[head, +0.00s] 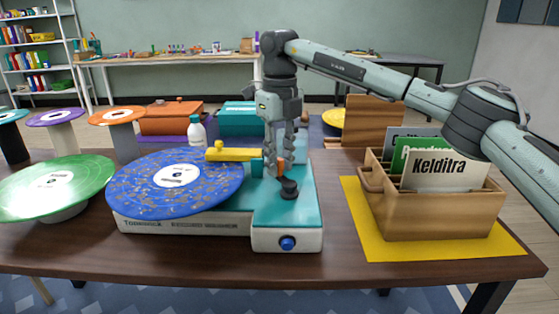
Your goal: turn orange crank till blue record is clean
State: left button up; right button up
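The blue record (142,187) lies on the record cleaner (180,226), a teal-topped white machine at the table's front. Brownish specks are scattered over the record around its white label. A yellow arm (236,154) reaches over the record's far right edge. The orange crank (281,168) is on the machine's right part, partly hidden by my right gripper (280,172). That gripper points down, with its fingers close on both sides of the orange handle. A black knob (289,190) sits just in front of the fingers. My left gripper is not in view.
A green record (50,187) on a stand is close at the left. A wooden record crate (437,215) on a yellow mat (376,245) stands at the right, below my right arm. A white bottle (196,132) and orange and teal boxes stand behind.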

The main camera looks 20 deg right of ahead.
jog(key=shift+o, duration=0.8)
notch_tip(320, 180, up, 12)
jog(key=shift+f, duration=0.15)
dwell(0.9)
